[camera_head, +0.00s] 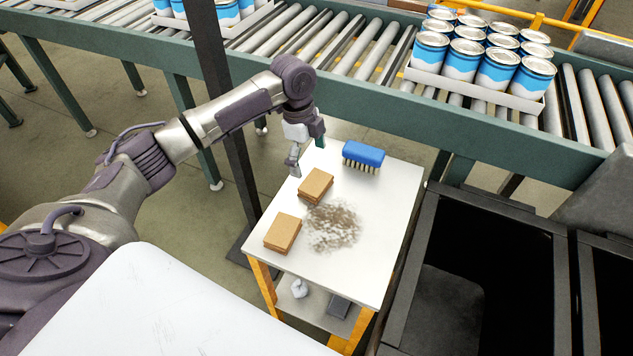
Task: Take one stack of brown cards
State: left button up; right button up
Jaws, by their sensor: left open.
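Two small stacks of brown cards lie on a white-topped table (370,260). The nearer stack (282,233) is toward the left front edge. My left gripper (306,161) is open and empty above the far left part of the table, just beyond the farther stack, pointing down. It does not appear to touch the cards. My right gripper is not in view.
A blue brush (362,157) lies at the table's far side. A dark smudge (333,226) marks the top beside the stacks. A roller conveyor (380,87) with trays of blue-and-white cans (480,60) runs behind. Dark open bins (470,280) stand at right.

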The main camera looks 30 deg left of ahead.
aim_at(315, 182)
pick_arm(q)
jog(key=shift+w+d+f, duration=0.1)
jog(key=shift+d+f, duration=0.1)
jog(key=shift+f, duration=1.25)
jog(key=f, duration=0.2)
jog(key=d+f+p, duration=0.1)
jog(key=f, duration=0.1)
jog(key=shift+w, duration=0.1)
jog(key=shift+f, duration=0.55)
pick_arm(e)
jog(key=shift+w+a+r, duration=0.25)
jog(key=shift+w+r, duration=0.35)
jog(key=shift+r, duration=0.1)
pick_arm(q)
jog(key=c, duration=0.6)
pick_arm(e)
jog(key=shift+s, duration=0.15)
